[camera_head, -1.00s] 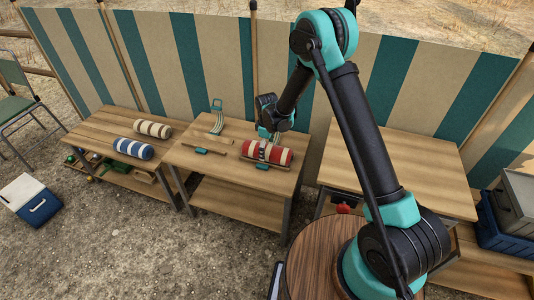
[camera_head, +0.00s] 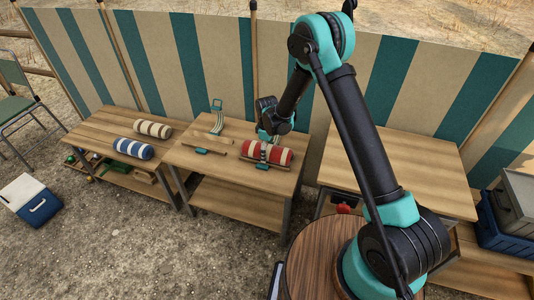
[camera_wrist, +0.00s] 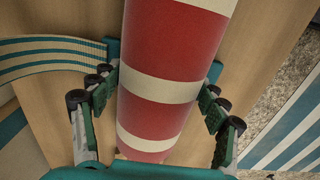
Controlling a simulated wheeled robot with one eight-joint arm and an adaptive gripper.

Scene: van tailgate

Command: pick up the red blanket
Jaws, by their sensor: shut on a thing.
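The red blanket (camera_head: 279,154) is a roll with red and cream stripes. It lies on the middle wooden table (camera_head: 222,167). In the wrist view the roll (camera_wrist: 172,55) runs from the top down between the fingers. My gripper (camera_head: 264,150) is at the left part of the roll, with its fingers on either side of it. The lower end of the roll is partly hidden by the gripper's palm.
A blue striped roll (camera_head: 133,148) and a beige striped roll (camera_head: 153,129) lie on the left table. A striped cloth screen (camera_head: 230,60) stands behind the tables.

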